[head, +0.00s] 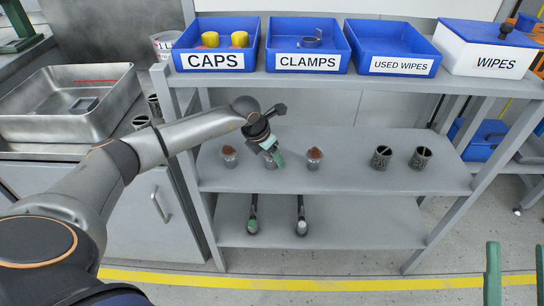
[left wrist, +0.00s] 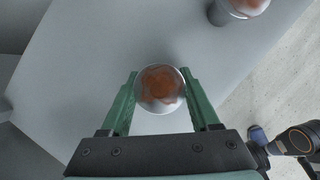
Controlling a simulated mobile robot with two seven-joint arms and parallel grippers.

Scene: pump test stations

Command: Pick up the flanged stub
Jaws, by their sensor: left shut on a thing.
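A flanged stub (left wrist: 161,88), a round metal piece with a rusty brown top, stands between the green fingers of my left gripper (left wrist: 160,95) in the left wrist view. The fingers are shut on it from both sides. In the head view my left gripper (head: 271,158) is over the middle shelf and hides most of this piece. Two similar brown-topped metal pieces stand on either side, one at left (head: 229,157) and one at right (head: 314,158). My right gripper (head: 515,272) shows only as two green fingers, wide apart and empty, at the lower right.
The middle shelf (head: 345,181) also holds two dark perforated cylinders (head: 381,158) at right. Two black-handled items (head: 301,216) lie on the lower shelf. Labelled bins, such as CLAMPS (head: 307,62), line the top shelf. A metal basin (head: 68,126) is at left.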

